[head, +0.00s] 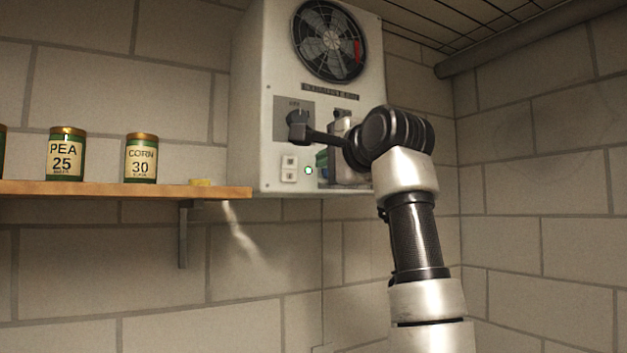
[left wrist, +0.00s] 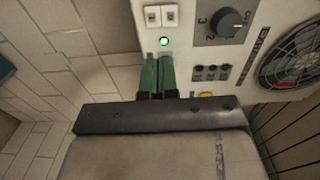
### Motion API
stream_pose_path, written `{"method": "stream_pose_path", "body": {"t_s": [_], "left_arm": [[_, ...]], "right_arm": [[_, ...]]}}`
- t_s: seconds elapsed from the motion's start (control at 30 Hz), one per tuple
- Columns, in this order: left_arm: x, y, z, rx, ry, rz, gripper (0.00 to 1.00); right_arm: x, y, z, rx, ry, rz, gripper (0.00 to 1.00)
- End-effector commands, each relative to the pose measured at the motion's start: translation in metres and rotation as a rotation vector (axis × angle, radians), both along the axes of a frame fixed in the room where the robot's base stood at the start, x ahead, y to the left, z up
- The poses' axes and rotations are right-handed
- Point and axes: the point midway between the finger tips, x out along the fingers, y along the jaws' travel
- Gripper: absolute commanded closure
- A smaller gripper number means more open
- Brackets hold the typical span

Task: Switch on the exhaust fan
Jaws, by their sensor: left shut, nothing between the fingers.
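The exhaust fan unit (head: 248,95) is a white box on the wall, with a round dark fan (head: 330,40) at its top. Its front has a dark dial (left wrist: 220,22) marked OFF, 2 and 3, two white rocker switches (head: 289,168) and a lit green lamp (head: 308,170). The lamp also shows in the left wrist view (left wrist: 164,42). My left gripper (left wrist: 158,60) has green fingers, shut and empty, in front of the panel just beside the lamp. In the head view the fingers (head: 321,160) are partly hidden. I cannot tell whether they touch the panel. My right gripper is not in view.
A wooden shelf (head: 110,189) at the left holds cans, including a PEA can (head: 67,153) and a CORN can (head: 141,157). A yellow button (left wrist: 205,94) and several small dark controls (left wrist: 211,72) are also on the panel. A pipe (head: 540,38) runs along the ceiling.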

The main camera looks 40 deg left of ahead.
Motion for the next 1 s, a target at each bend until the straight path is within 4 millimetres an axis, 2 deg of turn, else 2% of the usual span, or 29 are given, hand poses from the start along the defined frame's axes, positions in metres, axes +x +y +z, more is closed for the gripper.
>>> {"method": "stream_pose_path", "body": {"t_s": [0.03, 0.17, 0.3, 0.47, 0.9, 1.0], "left_arm": [[-0.004, -0.009, -0.001, -0.001, -0.002, -0.001, 1.00], [-0.011, -0.028, 0.004, -0.001, -0.001, 0.000, 1.00], [-0.016, -0.038, 0.007, -0.001, 0.000, 0.002, 1.00], [-0.017, -0.042, 0.008, -0.002, 0.001, 0.002, 1.00], [-0.017, -0.041, 0.008, -0.002, 0.001, 0.002, 1.00], [-0.010, -0.041, 0.001, 0.024, 0.035, 0.015, 1.00]], "right_arm": [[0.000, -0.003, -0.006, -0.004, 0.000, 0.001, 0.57], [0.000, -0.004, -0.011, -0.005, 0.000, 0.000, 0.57], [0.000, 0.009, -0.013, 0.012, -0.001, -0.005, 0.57], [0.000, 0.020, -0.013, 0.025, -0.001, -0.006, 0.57], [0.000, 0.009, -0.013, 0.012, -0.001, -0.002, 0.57], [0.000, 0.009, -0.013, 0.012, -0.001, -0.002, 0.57]]}}
